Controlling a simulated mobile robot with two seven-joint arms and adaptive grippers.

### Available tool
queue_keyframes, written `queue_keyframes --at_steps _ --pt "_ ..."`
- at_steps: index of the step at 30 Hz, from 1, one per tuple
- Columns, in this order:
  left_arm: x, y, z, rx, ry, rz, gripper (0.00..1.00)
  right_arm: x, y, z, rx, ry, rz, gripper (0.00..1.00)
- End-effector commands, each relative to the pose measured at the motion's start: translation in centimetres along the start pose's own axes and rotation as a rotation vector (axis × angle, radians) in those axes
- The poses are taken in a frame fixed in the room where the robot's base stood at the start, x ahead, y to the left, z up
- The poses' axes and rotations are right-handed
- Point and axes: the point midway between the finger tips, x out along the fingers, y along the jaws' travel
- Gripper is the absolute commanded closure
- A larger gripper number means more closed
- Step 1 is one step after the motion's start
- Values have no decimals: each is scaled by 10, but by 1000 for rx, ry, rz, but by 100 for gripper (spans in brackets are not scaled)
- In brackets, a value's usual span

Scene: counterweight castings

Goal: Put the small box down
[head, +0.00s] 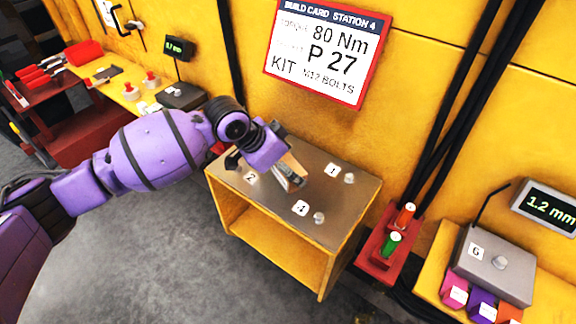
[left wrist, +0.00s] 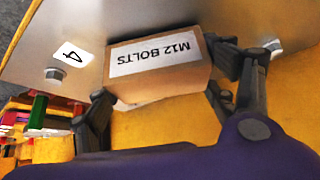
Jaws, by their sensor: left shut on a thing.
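The small box (left wrist: 160,82) is light brown cardboard with a white "M12 BOLTS" label, which reads upside down in the left wrist view. My left gripper (left wrist: 172,92) is shut on it, one finger at each end. In the head view the left gripper (head: 287,170) is over the grey metal top (head: 340,208) of a yellow open-fronted bench, between the labels 1, 2 and 4. Only a tan part of the box (head: 297,158) shows there, the rest hidden by the gripper. I cannot tell whether the box touches the top. My right gripper is in neither view.
Metal knobs stand by label 1 (head: 349,178) and label 4 (head: 319,218). A red holder (head: 374,245) with a green and an orange-red handle stands right of the bench. The yellow wall with a "KIT M12 BOLTS" build card (head: 328,50) rises behind.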

Motion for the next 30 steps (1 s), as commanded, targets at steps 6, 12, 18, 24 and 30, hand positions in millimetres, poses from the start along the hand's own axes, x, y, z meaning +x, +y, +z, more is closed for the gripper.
queue_keyframes --at_steps 6,12,18,24,30 --pt "0 -1 -1 2 6 -4 64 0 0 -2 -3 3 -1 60" --pt "4 -1 2 1 3 -3 20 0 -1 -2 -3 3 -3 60" --pt "4 -1 2 1 3 -3 3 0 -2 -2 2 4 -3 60" --pt "4 -1 2 1 3 -2 3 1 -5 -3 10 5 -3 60" --pt "-4 -1 0 2 4 -4 3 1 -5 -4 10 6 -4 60"
